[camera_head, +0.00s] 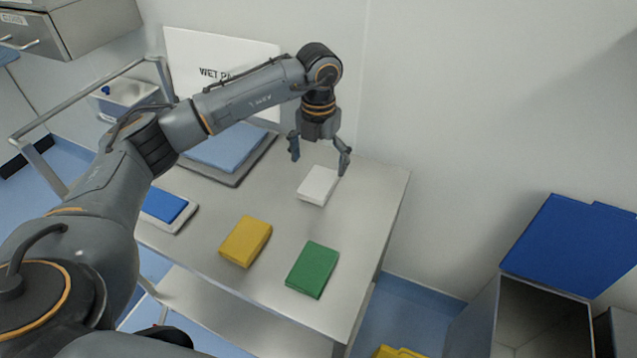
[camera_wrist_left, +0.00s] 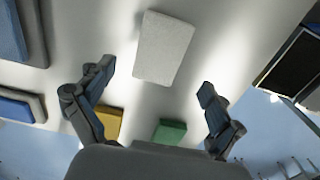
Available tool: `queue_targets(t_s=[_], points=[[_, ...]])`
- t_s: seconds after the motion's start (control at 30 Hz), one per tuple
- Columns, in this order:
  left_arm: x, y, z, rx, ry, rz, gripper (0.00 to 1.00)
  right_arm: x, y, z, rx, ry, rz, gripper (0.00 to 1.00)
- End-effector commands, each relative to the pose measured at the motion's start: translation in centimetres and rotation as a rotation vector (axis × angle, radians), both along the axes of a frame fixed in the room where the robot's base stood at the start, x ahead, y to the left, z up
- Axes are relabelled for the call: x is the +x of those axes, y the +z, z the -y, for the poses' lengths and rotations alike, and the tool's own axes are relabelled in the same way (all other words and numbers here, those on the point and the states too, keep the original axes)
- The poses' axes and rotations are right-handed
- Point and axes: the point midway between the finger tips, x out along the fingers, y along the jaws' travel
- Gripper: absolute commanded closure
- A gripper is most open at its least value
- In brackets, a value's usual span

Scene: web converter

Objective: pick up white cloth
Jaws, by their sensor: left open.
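The white cloth (camera_head: 318,186) is a small folded block lying flat on the steel table, toward its back right. My left gripper (camera_head: 319,157) is open and empty above the cloth, pointing down. In the left wrist view the white cloth (camera_wrist_left: 164,48) lies beyond the two spread fingertips of my left gripper (camera_wrist_left: 157,78), and the fingers appear apart from it. My right gripper does not show in either view.
The steel table (camera_head: 375,215) also holds a yellow cloth (camera_head: 246,241), a green cloth (camera_head: 313,269), a blue cloth (camera_head: 164,205) on a tray, and a larger light-blue stack (camera_head: 225,147) on a tray. An open bin with a blue lid (camera_head: 570,245) stands at right.

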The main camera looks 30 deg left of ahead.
Motion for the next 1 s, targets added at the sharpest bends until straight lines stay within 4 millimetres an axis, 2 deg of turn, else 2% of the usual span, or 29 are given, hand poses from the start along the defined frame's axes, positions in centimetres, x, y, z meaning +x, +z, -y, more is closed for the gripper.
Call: queue_targets(t_s=[0.17, 0.4, 0.7, 0.77, 0.97, 1.0], points=[[0.1, -1.5, -0.1, 0.0, 0.001, -0.004, 0.08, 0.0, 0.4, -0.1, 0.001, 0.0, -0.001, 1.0], [0.4, -4.9, -0.2, -0.001, 0.0, -0.002, 0.08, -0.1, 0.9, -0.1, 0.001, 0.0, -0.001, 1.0], [0.4, -5.5, -0.2, -0.001, -0.001, 0.001, 0.08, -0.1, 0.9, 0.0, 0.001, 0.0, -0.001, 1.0], [0.4, -5.5, -0.2, -0.001, -0.001, 0.0, 0.18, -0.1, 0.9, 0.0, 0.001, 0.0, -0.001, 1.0], [0.4, -5.5, -0.2, -0.001, -0.001, 0.0, 0.58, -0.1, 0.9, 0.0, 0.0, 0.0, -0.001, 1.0], [0.4, -5.5, -0.2, -0.001, -0.001, 0.0, 0.59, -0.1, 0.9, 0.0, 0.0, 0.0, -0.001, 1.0]])
